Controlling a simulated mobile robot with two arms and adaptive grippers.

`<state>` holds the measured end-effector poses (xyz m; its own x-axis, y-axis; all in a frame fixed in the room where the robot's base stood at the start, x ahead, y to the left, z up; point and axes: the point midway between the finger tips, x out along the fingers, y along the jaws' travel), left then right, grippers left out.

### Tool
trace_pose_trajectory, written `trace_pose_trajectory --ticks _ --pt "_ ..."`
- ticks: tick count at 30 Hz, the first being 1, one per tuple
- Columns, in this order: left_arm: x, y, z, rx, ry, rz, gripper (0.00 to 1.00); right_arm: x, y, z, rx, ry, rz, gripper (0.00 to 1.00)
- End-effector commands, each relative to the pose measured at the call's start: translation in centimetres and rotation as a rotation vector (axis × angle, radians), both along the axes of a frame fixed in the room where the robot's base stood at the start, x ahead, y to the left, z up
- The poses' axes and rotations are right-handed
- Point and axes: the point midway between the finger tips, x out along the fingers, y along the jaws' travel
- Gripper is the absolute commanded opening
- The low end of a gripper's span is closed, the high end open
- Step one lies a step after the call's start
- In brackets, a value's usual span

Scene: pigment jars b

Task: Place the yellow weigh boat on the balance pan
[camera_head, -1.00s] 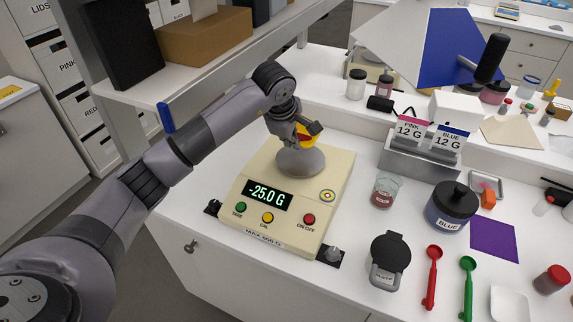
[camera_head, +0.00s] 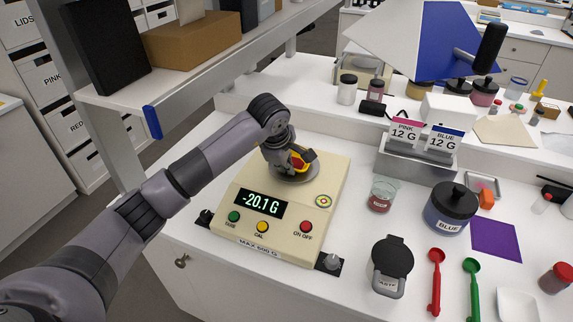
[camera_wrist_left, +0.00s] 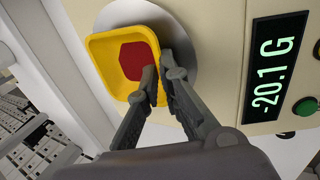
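The yellow weigh boat (camera_wrist_left: 104,62), with a dark red patch inside, is over the round grey balance pan (camera_wrist_left: 188,38) in the left wrist view. In the head view the boat (camera_head: 297,168) is partly hidden by my left gripper (camera_head: 303,158), low over the pan (camera_head: 312,175). My left gripper (camera_wrist_left: 160,75) is shut on the boat's near rim, one finger inside and one outside. The cream balance (camera_head: 325,222) reads -20.1 G. The boat's underside is hidden, so full contact cannot be told. My right gripper is not in view.
Right of the balance are a glass beaker (camera_head: 382,195), a black-lidded container (camera_head: 392,262), a blue jar (camera_head: 451,212) and red (camera_head: 436,280) and green (camera_head: 471,290) scoops. A grey rack with labels (camera_head: 415,165) stands behind. A shelf (camera_head: 215,62) overhangs at upper left.

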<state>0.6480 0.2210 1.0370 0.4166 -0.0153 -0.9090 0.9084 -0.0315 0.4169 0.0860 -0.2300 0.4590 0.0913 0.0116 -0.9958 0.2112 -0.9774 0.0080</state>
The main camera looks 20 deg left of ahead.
Motion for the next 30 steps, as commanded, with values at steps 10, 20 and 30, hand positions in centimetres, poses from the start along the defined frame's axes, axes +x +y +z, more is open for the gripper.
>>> trace_pose_trajectory --ticks 10,20,30 --pt "0.0 0.0 0.0 0.0 0.0 0.0 0.25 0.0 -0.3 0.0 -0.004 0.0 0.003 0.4" --pt "-0.2 0.0 1.0 0.0 0.0 -0.001 0.25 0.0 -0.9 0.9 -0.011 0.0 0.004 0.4" --pt "-3.0 0.2 7.7 0.002 -0.003 -0.001 0.25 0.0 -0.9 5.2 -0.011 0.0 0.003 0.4"
